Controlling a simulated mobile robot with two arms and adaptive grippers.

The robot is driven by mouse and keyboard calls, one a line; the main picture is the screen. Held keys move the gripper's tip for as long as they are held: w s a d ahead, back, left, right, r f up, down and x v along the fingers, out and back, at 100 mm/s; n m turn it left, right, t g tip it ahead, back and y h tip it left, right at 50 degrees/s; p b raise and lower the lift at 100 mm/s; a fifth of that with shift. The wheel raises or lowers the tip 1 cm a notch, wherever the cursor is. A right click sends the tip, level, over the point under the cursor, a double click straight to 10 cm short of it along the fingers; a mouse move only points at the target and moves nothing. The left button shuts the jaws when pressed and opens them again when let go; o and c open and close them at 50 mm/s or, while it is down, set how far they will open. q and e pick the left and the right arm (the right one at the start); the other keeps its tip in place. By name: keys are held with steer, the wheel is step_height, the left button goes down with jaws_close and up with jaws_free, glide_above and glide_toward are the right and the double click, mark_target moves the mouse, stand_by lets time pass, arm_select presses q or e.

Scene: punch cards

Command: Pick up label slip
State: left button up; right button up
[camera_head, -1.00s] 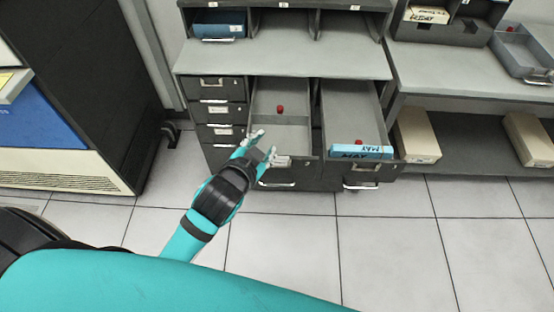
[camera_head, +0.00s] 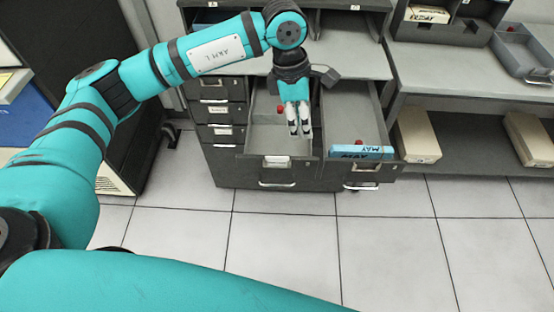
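My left gripper (camera_head: 299,131) points down over the open left drawer (camera_head: 262,140). Its two pale fingers are side by side, close together; I cannot tell whether they are shut or hold anything. A small white label (camera_head: 277,161) shows on the front of that drawer, below the fingers. I cannot make out a loose label slip. My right gripper is not in view.
The right drawer (camera_head: 352,118) is also open, with a red knob (camera_head: 357,142) and a blue box marked MAY (camera_head: 361,152) in it. A grey shelf (camera_head: 470,75) with cream boxes stands at right. The tiled floor in front is clear.

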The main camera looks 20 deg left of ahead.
arm_select(q)
steer(key=w+a+y, duration=0.2)
steer(key=a, duration=0.4)
steer(key=p, duration=0.5)
glide_above(279, 156)
step_height(279, 156, down, 11)
steer(key=shift+f, duration=0.15)
step_height(279, 156, down, 4)
steer(key=shift+s+r+p, duration=0.1)
steer(key=shift+r+p, duration=0.05)
steer(key=shift+p, duration=0.95)
steer(key=shift+f, duration=0.55)
jaws_close()
